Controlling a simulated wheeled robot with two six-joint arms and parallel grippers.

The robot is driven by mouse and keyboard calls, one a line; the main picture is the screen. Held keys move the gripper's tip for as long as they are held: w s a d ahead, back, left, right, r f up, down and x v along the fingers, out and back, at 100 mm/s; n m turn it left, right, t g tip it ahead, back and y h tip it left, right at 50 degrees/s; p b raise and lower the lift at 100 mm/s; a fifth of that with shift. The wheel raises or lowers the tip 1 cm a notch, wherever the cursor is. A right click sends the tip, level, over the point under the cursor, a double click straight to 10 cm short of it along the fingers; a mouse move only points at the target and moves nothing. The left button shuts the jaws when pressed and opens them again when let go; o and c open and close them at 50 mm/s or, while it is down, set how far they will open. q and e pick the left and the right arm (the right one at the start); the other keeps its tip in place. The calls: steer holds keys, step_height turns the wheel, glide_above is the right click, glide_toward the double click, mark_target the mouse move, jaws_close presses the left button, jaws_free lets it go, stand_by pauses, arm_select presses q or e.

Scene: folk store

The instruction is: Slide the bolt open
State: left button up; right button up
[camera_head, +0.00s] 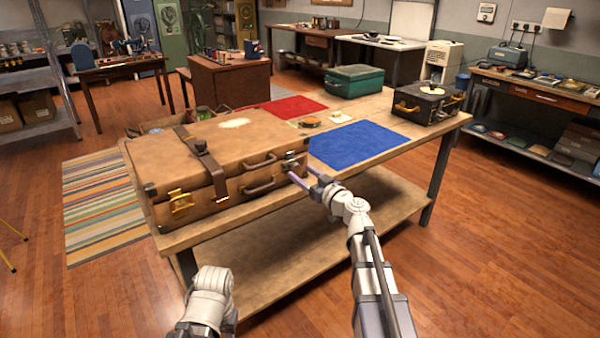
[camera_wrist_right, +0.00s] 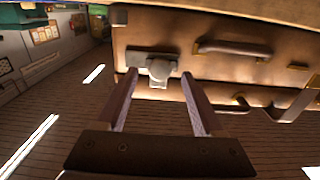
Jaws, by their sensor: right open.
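A brown leather suitcase (camera_head: 215,150) lies shut on the wooden table, with a strap over its lid. A metal bolt (camera_head: 291,163) sits on its front face near the right corner. In the right wrist view the bolt (camera_wrist_right: 150,66) shows as a grey plate with a rounded knob (camera_wrist_right: 160,70). My right gripper (camera_head: 301,173) is open in front of the bolt. In the right wrist view its fingertips (camera_wrist_right: 158,76) stand on either side of the knob; I cannot tell if they touch it. Of my left arm only white links show at the bottom; its gripper is out of view.
A brass latch (camera_head: 181,203) and two handles are on the suitcase front. A blue mat (camera_head: 360,144) lies right of it on the table (camera_head: 260,222), a red mat (camera_head: 293,106) behind. A black case (camera_head: 426,103) and a green case (camera_head: 354,81) stand farther off.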

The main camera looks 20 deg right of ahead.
steer(key=shift+x, duration=1)
jaws_close()
stand_by(0.7)
